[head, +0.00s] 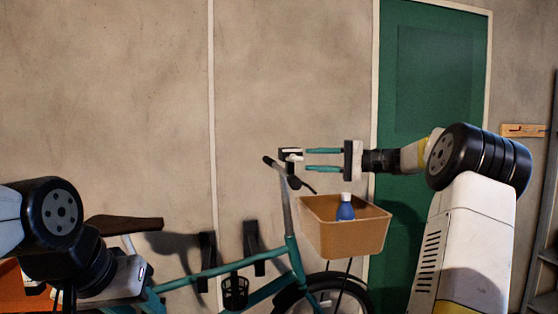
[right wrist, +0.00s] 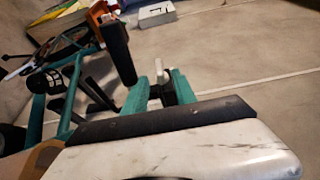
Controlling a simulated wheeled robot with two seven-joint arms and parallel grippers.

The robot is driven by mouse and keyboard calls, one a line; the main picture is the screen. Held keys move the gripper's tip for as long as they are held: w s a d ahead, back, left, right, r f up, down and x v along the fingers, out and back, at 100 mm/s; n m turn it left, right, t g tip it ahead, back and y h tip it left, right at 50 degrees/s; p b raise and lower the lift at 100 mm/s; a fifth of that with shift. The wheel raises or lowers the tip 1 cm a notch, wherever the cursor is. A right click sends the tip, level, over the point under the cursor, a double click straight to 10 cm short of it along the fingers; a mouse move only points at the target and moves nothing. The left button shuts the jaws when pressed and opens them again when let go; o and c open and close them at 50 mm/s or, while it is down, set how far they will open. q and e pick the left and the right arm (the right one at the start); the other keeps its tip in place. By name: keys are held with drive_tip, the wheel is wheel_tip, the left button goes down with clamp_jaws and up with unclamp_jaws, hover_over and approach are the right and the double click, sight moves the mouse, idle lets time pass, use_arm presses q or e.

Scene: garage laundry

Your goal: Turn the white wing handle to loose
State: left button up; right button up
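The white wing handle (head: 291,152) appears as a small white piece on a dark mount at the top of the bicycle's handlebar stem in the head view. In the right wrist view a white piece (right wrist: 160,70) with a dark part shows between and just beyond my fingertips. My right gripper (head: 308,160) is open, its two teal fingers pointing left, one above the other. The tips are close to the mount; I cannot tell whether they touch it. The open fingers also show in the right wrist view (right wrist: 157,86). Only my left arm shows at lower left, not its fingers.
A tan basket (head: 345,236) with a blue bottle (head: 345,210) hangs below my right gripper. The teal bicycle (head: 220,267) has a brown saddle (head: 125,224) and a dark handlebar grip (right wrist: 116,52) near my fingers. A wall and green door (head: 430,100) stand behind.

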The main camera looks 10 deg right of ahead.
sight(295, 157)
drive_tip(key=x, duration=0.6)
clamp_jaws()
